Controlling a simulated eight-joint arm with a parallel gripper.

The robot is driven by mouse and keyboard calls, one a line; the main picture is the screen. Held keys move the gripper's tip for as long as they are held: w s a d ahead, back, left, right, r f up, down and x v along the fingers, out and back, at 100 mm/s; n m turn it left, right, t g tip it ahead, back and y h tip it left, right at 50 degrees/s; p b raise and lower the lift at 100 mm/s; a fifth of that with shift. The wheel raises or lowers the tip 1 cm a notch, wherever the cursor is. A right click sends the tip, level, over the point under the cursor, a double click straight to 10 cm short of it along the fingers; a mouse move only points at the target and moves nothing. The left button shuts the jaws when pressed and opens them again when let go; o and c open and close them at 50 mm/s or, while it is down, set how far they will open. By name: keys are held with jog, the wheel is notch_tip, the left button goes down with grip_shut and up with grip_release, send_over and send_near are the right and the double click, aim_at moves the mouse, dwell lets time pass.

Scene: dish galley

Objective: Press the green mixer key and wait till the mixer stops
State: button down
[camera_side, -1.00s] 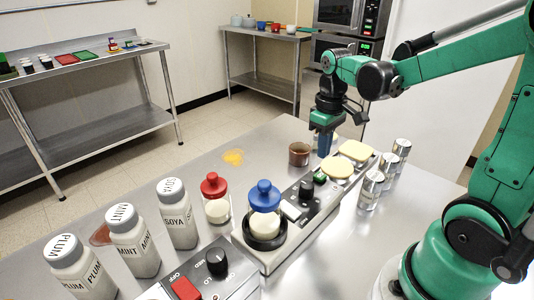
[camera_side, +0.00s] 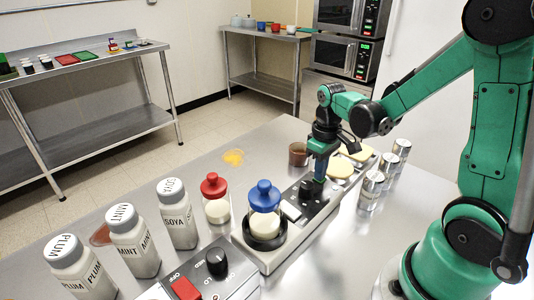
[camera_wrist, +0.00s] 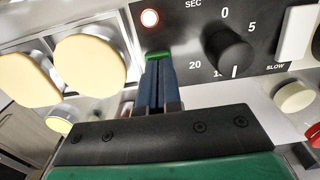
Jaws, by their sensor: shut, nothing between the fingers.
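The green mixer key (camera_wrist: 158,55) shows as a strip at my fingertips in the wrist view; the fingers cover most of it. My gripper (camera_wrist: 157,68) is shut and empty, its blue fingertips at the key. Whether the key is pushed down I cannot tell. In the side view my gripper (camera_side: 319,180) points down onto the mixer's control panel and hides the key. The mixer (camera_side: 262,238) has a jar with a blue lid (camera_side: 264,189) in its black ring and pale contents. A round lamp (camera_wrist: 150,18) beside the key looks lit, with a red rim.
A black timer knob (camera_wrist: 228,47) is close beside the fingers. Pale yellow round pads (camera_side: 340,167) and metal shakers (camera_side: 371,184) stand beyond. A brown cup (camera_side: 298,154) and a red-lidded jar (camera_side: 215,188) stand near the mixer. A red switch box (camera_side: 188,287) is in front.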

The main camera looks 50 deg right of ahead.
jog(key=shift+f, duration=0.45)
notch_tip(320, 180, up, 14)
jog(key=shift+r, duration=0.2)
dwell(0.5)
dwell(0.5)
jog(key=a+f+t, duration=0.4)
jog(key=a+t, duration=0.3)
jog(key=a, duration=0.3)
jog(key=shift+s+a, duration=0.35)
jog(key=shift+s, duration=0.05)
dwell(4.3)
